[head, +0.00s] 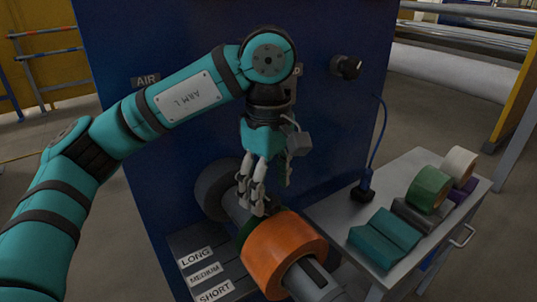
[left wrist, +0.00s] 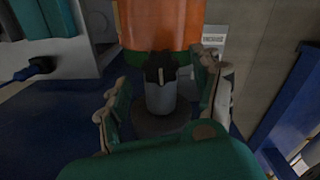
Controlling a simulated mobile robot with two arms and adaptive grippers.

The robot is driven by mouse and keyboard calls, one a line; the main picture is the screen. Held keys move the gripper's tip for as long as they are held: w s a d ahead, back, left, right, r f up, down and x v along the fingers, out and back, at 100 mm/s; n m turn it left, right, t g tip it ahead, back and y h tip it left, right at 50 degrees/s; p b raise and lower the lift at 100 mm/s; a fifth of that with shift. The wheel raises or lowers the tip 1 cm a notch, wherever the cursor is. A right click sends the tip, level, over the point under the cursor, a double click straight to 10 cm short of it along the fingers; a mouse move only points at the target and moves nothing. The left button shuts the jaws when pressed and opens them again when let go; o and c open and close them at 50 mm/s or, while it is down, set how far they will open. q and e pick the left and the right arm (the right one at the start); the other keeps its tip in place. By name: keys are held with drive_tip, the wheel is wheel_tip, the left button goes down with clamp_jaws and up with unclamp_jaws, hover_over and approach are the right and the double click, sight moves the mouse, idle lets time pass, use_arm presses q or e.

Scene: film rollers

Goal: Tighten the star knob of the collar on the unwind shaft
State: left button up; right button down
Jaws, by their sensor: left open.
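My left gripper (head: 254,205) points down over the unwind shaft (head: 309,282), just behind the orange roll (head: 284,255). Its fingers are apart and hold nothing. In the left wrist view the two fingers of the left gripper (left wrist: 163,88) stand on either side of a grey shaft section (left wrist: 160,99). A small dark upright part, perhaps the star knob (left wrist: 161,76), shows between them, close to the orange roll (left wrist: 158,25). I cannot make out the collar's edge or whether a finger touches it. The head view hides the knob behind the fingers. My right gripper is out of view.
A blue machine panel (head: 160,110) stands close behind the arm. A grey cart (head: 335,205) at right carries a green roll (head: 429,190), a white roll (head: 459,165) and teal blocks (head: 385,238). A ledge with LONG, MEDIUM and SHORT labels (head: 204,274) lies left of the shaft.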

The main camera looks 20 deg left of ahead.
sight(269, 200)
use_arm(q)
wheel_tip(269, 200, up, 10)
idle(0.4)
drive_tip(key=shift+r, duration=0.1)
